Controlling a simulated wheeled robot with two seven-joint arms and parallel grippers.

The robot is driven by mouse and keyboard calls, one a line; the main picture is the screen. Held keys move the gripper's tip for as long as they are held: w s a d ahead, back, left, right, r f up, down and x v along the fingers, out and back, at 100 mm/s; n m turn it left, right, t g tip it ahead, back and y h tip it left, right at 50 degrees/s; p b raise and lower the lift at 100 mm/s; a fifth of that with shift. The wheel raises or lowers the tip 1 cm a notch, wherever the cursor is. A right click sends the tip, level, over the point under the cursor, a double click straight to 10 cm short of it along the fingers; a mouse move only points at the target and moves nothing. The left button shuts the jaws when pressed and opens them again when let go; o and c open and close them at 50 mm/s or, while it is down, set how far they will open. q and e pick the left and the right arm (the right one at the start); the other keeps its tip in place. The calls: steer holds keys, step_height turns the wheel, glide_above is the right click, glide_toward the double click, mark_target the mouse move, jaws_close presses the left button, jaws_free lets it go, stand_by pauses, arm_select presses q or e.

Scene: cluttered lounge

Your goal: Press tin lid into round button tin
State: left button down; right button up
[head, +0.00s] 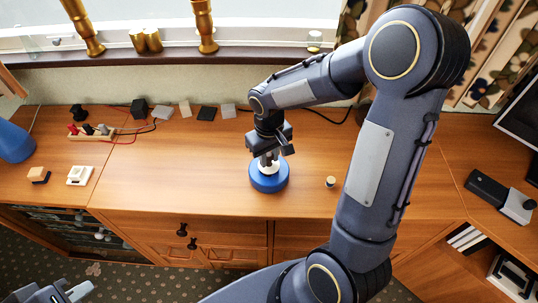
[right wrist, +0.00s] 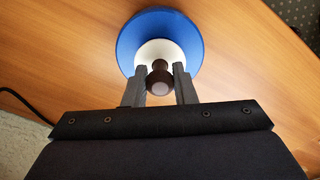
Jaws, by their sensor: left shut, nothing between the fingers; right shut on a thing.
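The blue round tin (head: 268,184) stands on the wooden cabinet top in the head view, and it also shows in the right wrist view (right wrist: 190,30). A white lid (right wrist: 152,48) with a dark brown knob (right wrist: 159,82) is over the middle of the tin. My right gripper (right wrist: 160,70) is shut on the lid's knob, directly above the tin, and it also shows in the head view (head: 268,153). Whether the lid is seated or just resting cannot be told. My left gripper (head: 72,291) is shut and empty at the bottom left, away from the cabinet top.
A small cork-like piece (head: 330,182) stands right of the tin. Small blocks (head: 206,113) and a cable lie along the back. A wooden strip with plugs (head: 92,132) and a white switch box (head: 81,175) are at left. The top left of the tin is clear.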

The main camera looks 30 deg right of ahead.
mark_target(270, 156)
steer(key=shift+f+b, duration=0.7)
steer(key=shift+f, duration=0.15)
steer(key=o, duration=1.1)
steer(key=shift+c, duration=0.2)
steer(key=shift+r, duration=0.15)
step_height(270, 156, up, 8)
steer(key=shift+f+p, duration=0.15)
steer(key=shift+p, duration=0.2)
steer(key=shift+s+r, duration=0.3)
steer(key=s+a+r+m+t+y+p, duration=0.1)
steer(key=s+a+r+t+y, duration=0.1)
steer(key=s, duration=0.6)
steer(key=s+a+r+m+t+y+p, duration=0.1)
steer(key=s+a+r+t, duration=0.1)
steer(key=s+r, duration=0.3)
steer(key=s+t, duration=0.1)
steer(key=s, duration=0.2)
steer(key=shift+s+t+y, duration=0.15)
steer(key=shift+t+y, duration=0.15)
steer(key=shift+y, duration=0.1)
